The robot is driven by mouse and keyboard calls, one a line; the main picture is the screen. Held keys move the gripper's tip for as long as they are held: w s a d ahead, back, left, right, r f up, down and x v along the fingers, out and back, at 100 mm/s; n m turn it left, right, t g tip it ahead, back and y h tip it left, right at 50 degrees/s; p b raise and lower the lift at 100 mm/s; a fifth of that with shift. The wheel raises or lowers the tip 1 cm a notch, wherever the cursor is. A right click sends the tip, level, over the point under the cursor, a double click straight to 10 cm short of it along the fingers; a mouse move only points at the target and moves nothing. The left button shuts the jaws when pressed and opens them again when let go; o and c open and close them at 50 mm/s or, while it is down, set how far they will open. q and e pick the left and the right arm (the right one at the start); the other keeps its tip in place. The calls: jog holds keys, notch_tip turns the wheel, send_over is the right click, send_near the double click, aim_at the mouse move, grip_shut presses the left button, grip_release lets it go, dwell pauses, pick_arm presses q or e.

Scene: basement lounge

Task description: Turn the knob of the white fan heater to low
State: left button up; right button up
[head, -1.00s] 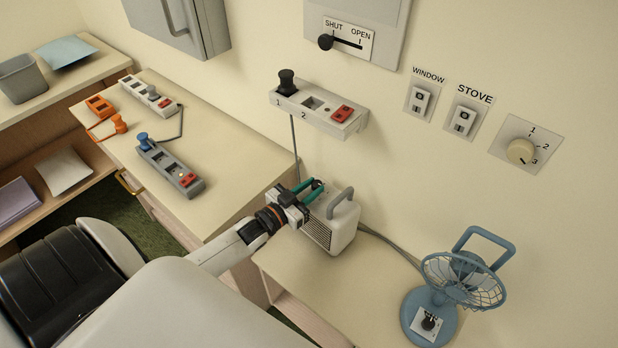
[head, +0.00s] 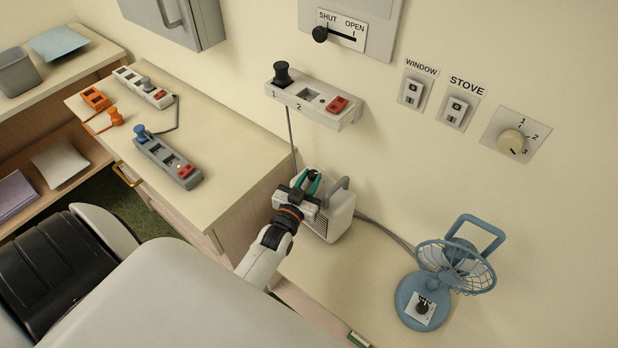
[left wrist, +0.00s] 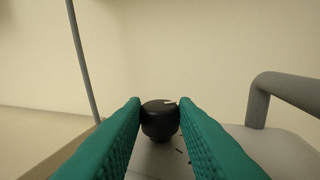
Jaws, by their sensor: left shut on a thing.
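The white fan heater (head: 339,219) stands on the lower counter against the wall, with a grey handle on top and a dark front grille. Its black knob (left wrist: 160,120) is on the top face; in the left wrist view it has a pale pointer mark toward its upper right. My left gripper (left wrist: 160,110) has its teal fingers on either side of the knob, shut on it. In the head view the left gripper (head: 309,183) is over the heater's top, and the knob is mostly hidden there. My right gripper is not in view.
The heater's grey handle (left wrist: 290,88) rises close to the right of the fingers. A blue desk fan (head: 452,268) stands to the right. A wall power strip (head: 312,102) hangs above, its grey cord (head: 291,135) running down behind the heater. Another strip (head: 167,158) lies on the left counter.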

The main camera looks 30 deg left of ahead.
pick_arm(q)
jog(key=o, duration=1)
jog(key=shift+w, duration=0.1)
jog(key=s+d+b, duration=0.2)
jog(key=s, duration=1)
jog(key=shift+w+d, duration=0.1)
